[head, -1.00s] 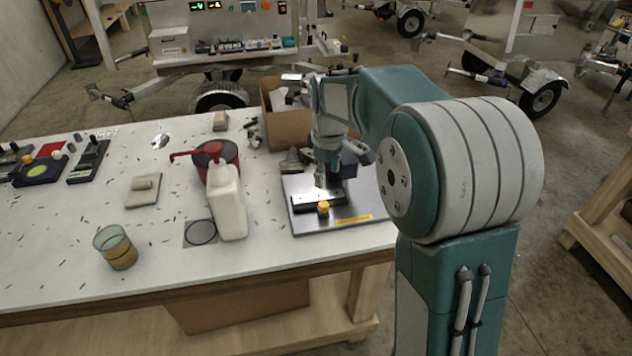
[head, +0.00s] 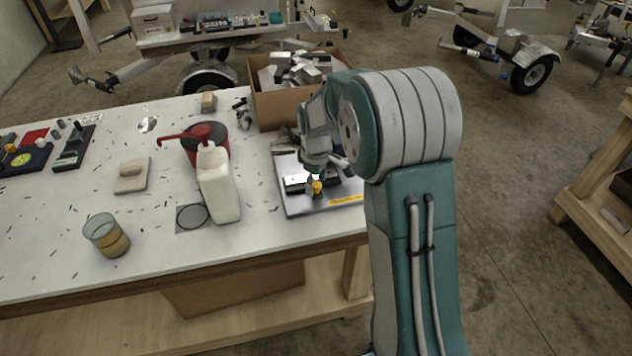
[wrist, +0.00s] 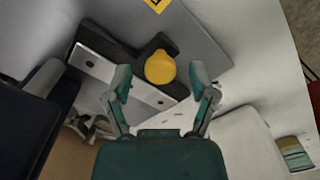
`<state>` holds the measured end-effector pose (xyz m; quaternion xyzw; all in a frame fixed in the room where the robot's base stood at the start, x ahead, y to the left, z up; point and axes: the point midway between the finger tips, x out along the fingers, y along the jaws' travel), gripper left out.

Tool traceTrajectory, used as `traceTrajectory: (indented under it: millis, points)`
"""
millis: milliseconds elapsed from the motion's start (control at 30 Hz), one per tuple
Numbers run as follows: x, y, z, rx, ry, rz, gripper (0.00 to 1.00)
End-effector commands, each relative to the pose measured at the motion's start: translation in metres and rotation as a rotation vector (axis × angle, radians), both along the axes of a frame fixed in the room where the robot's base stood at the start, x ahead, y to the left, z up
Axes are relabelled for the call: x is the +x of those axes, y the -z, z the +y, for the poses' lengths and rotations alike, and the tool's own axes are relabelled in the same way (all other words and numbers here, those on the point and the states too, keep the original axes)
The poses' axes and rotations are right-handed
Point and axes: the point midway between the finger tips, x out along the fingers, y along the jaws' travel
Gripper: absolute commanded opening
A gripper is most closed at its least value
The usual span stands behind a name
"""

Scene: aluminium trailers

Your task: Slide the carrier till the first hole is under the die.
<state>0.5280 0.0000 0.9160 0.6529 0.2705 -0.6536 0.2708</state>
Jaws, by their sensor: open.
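A yellow knob (head: 317,187) stands on the dark carrier at the front of the grey base plate (head: 292,207). In the wrist view the knob (wrist: 160,67) lies between the spread fingertips of my gripper (wrist: 159,72). My gripper is open, and I cannot tell whether either finger touches the knob. A light metal strip with small dark holes (wrist: 95,66) runs along the dark carrier (wrist: 110,43) and passes behind my left finger. In the head view my gripper (head: 316,174) hides part of the carrier. I cannot make out the die or which hole is under it.
A dark block (wrist: 28,125) is at the wrist view's left. A glass (head: 107,236) stands at the front left.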

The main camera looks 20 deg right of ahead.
Motion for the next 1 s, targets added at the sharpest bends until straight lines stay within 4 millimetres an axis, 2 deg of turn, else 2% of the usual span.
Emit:
traceTrajectory:
  millis: [233, 267, 300, 367, 400, 433, 633, 833, 1000]
  points:
    - [0.0, 0.001, 0.0, 0.0, 0.0, 0.0, 0.73]
    - [0.0, 0.001, 0.0, 0.0, 0.0, 0.0, 0.69]
    - [0.0, 0.001, 0.0, 0.0, 0.0, 0.0, 0.51]
    - [0.0, 0.001, 0.0, 0.0, 0.0, 0.0, 0.24]
    - [0.0, 0.001, 0.0, 0.0, 0.0, 0.0, 0.07]
    - [0.0, 0.001, 0.0, 0.0, 0.0, 0.0, 0.0]
    - [0.0, 0.002, -0.001, 0.001, 0.001, 0.001, 0.0]
    - [0.0, 0.002, -0.022, 0.0, 0.003, 0.001, 0.0]
    - [0.0, 0.002, -0.024, 0.0, 0.0, 0.001, 0.0]
